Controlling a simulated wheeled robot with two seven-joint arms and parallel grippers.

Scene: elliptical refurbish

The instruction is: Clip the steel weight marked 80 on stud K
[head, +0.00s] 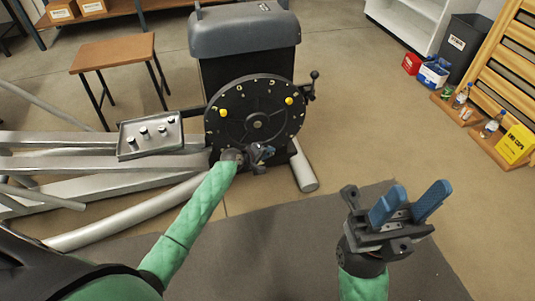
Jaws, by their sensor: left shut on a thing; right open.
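The black round wheel (240,128) stands upright on the machine, with pale letters around its rim and two yellow pieces, one at the left (223,113) and one at the upper right (289,101). I cannot make out stud K. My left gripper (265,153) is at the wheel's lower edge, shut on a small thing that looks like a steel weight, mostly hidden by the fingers. Its marking cannot be read. Several small steel weights (162,131) stand in a grey tray (127,150) left of the wheel. My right gripper (412,205) is open and empty, well right of the wheel.
The machine's grey housing (243,32) rises behind the wheel, and a black-knobbed lever (312,82) sticks out at right. Silver frame tubes (130,215) run left. A wooden stool (115,52) stands behind. Bottles, boxes and a bin (464,45) are far right. Floor between is clear.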

